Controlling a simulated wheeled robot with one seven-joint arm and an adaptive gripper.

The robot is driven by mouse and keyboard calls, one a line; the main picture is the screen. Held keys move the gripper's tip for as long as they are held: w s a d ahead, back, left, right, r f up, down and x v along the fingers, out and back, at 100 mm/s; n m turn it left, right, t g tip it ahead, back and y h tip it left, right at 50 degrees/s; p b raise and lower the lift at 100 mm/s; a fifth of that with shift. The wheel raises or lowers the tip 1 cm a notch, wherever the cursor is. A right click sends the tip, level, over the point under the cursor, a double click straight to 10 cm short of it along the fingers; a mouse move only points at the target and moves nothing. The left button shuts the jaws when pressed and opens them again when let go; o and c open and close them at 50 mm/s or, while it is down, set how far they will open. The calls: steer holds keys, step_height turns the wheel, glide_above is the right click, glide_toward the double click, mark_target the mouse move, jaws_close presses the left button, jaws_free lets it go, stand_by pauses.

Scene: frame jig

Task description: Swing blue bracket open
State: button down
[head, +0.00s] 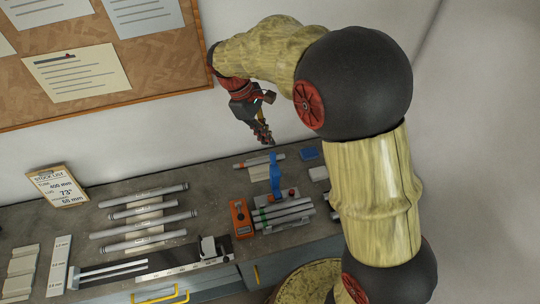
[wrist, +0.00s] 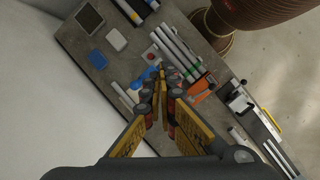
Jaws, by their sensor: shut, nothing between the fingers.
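The blue bracket (head: 275,172) stands as a narrow upright strip at the back edge of a small jig that holds several grey tubes (head: 283,211), one with green marks. In the wrist view the bracket (wrist: 137,83) shows just left of my fingertips and is partly hidden by them. My gripper (head: 267,139) is in the air above and slightly left of the bracket, pointing down. In the wrist view its fingers (wrist: 160,77) meet at the tips, shut with nothing between them. I cannot tell how close the tips are to the bracket.
An orange device (head: 240,219) stands left of the jig. A blue block (head: 308,154) lies behind it to the right. A measuring rail with a clamp (head: 213,249) runs along the front.

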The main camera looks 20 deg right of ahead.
steer(key=w+d+f+n+t+p, duration=0.1)
steer(key=w+f+n+t, duration=0.1)
steer(key=f+n, duration=0.7)
steer(key=w+d+f+n+t+y, duration=0.1)
steer(key=w+f+n+t, duration=0.1)
steer(key=f+n, duration=0.7)
steer(key=shift+w+n+p, duration=0.25)
steer(key=shift+n+p, duration=0.1)
steer(key=shift+n, duration=2.25)
steer(key=shift+d, duration=0.15)
